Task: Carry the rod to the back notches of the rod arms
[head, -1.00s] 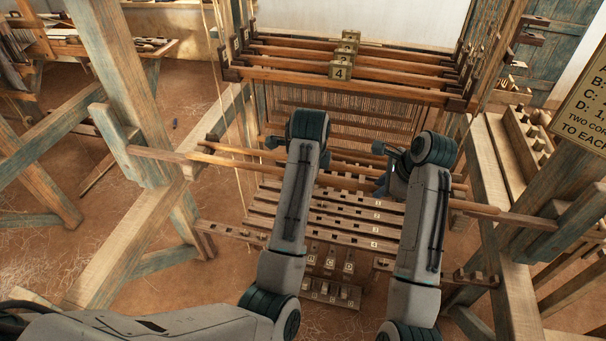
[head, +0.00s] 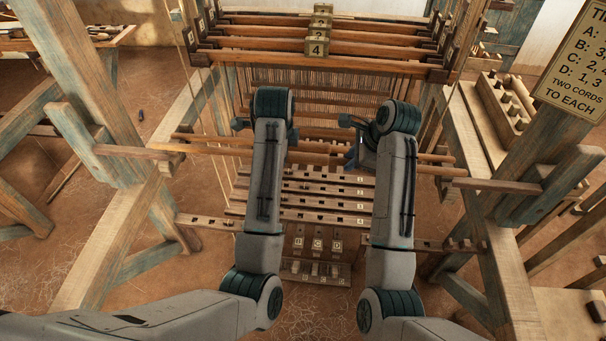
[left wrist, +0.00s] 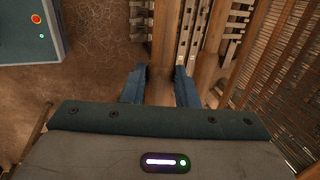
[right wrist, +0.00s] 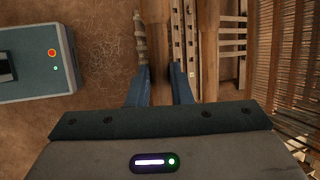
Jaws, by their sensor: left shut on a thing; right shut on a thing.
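The rod is a long brown wooden bar. In the head view (head: 222,152) it runs across the loom's front, partly hidden behind my arms. My left gripper (left wrist: 160,82) is shut on it, and the rod (left wrist: 163,48) passes between the fingers in the left wrist view. My right gripper (right wrist: 160,82) is shut on the same rod (right wrist: 155,45) farther right. In the head view my arms hide the fingertips. Notched wooden bars show at the left (head: 208,222) and right (head: 455,245) sides of the loom; I cannot tell whether these are the rod arms.
A second brown bar (left wrist: 209,55) lies just beyond the held rod. Slatted treadles (head: 318,203) lie below. Numbered shafts (head: 290,45) hang behind. Wooden posts with brackets stand left (head: 85,140) and right (head: 560,180). A peg tray (head: 500,115) is at right.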

